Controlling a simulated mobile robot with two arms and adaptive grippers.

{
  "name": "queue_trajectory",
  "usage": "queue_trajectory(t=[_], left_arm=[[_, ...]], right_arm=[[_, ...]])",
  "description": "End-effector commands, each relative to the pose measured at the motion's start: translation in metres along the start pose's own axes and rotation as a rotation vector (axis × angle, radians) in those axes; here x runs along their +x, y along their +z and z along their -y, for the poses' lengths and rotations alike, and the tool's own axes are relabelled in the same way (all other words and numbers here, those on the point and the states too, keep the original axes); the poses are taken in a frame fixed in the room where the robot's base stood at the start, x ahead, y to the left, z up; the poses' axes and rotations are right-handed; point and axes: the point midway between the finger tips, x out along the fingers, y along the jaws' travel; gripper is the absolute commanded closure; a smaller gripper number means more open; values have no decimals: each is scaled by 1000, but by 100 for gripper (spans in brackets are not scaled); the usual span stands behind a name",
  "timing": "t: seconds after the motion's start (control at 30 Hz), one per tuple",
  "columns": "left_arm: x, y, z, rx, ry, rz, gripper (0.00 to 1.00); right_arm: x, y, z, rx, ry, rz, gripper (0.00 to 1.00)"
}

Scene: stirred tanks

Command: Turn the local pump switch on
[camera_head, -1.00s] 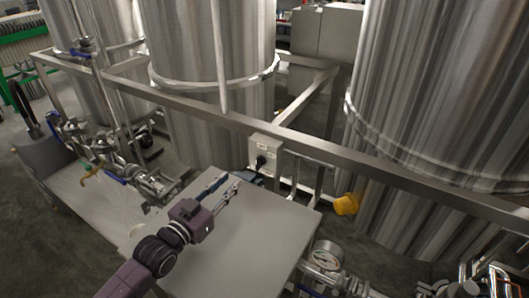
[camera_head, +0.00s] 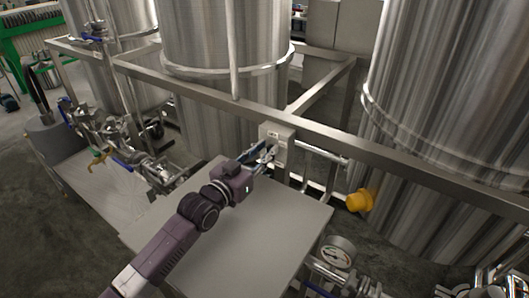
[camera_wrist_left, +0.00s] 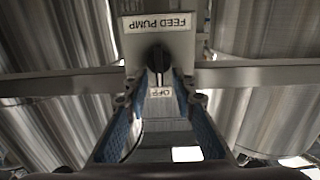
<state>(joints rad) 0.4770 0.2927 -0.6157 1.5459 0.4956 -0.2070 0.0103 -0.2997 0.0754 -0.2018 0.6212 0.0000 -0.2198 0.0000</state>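The pump switch is a grey box (camera_head: 277,134) on the metal frame rail. In the left wrist view its label reads FEED PUMP upside down, and a black rotary knob (camera_wrist_left: 158,60) sits below that. The knob's pale mark points down at a small OFF label (camera_wrist_left: 161,92). My left gripper (camera_head: 266,151) is right at the box, hiding the knob in the head view. In the left wrist view its blue-padded fingers (camera_wrist_left: 166,92) are apart, one on each side of the knob's lower end. I cannot tell whether they touch it. My right gripper is not in view.
Large steel tanks (camera_head: 225,60) stand behind the rail (camera_head: 200,97). A flat grey cover (camera_head: 235,240) lies under my left arm. A yellow fitting (camera_head: 360,200) and a pressure gauge (camera_head: 336,251) are to the right. Valves and pipes (camera_head: 115,145) are to the left.

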Motion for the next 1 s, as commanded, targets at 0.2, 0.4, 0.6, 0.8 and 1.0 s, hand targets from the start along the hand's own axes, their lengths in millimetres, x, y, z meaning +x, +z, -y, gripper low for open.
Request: queue_trajectory(t=[0.2, 0.4, 0.6, 0.8, 1.0], left_arm=[[0, 0, 0, 0, 0, 0, 93], [0, 0, 0, 0, 0, 0, 100], [0, 0, 0, 9, 0, -1, 100], [0, -1, -1, 70, 0, -1, 100], [0, -1, -4, 203, 0, 0, 100]], right_arm=[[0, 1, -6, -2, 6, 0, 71], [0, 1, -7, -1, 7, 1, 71], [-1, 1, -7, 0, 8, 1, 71], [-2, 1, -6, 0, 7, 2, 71], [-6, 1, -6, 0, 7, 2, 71]])
